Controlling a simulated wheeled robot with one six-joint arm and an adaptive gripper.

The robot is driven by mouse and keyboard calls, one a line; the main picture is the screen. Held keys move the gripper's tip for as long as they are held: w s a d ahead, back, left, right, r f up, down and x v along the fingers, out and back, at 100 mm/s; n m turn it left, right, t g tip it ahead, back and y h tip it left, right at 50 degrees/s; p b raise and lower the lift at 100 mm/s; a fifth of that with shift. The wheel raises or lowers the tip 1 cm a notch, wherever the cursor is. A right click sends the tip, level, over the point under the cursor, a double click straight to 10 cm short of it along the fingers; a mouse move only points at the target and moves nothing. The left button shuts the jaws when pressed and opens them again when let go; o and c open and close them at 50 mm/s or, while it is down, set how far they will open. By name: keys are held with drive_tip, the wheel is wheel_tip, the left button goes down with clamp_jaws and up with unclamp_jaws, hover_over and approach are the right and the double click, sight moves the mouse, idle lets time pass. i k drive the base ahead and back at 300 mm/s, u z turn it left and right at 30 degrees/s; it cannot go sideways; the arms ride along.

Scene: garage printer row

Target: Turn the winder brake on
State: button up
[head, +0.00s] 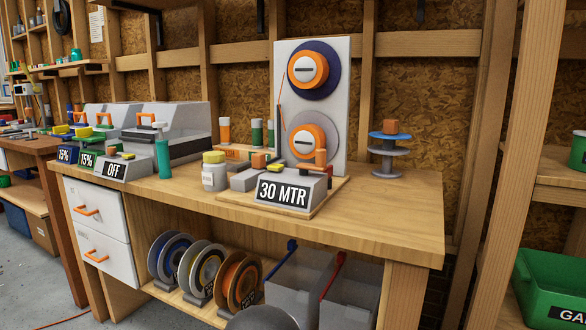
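The winder stands on the wooden workbench. It has an upright white panel (340,100) with a dark blue spool (328,83) above and a grey spool (292,124) below, both with orange hubs. At its foot is a grey box labelled "30 MTR" (283,193). My gripper is not in view.
A white jar (214,172) and a green bottle (162,158) stand left of the winder. A blue spool stand (389,153) is to its right. The bench's right front (400,215) is clear. Several reels and grey bins (350,295) sit below.

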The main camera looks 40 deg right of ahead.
sight(328, 172)
drive_tip(key=u, duration=0.05)
drive_tip(key=k, duration=0.35)
drive_tip(key=z, duration=1.25)
drive_tip(key=k, duration=0.5)
drive_tip(key=z, duration=1.3)
drive_tip(key=i, duration=0.95)
drive_tip(key=u, duration=1.85)
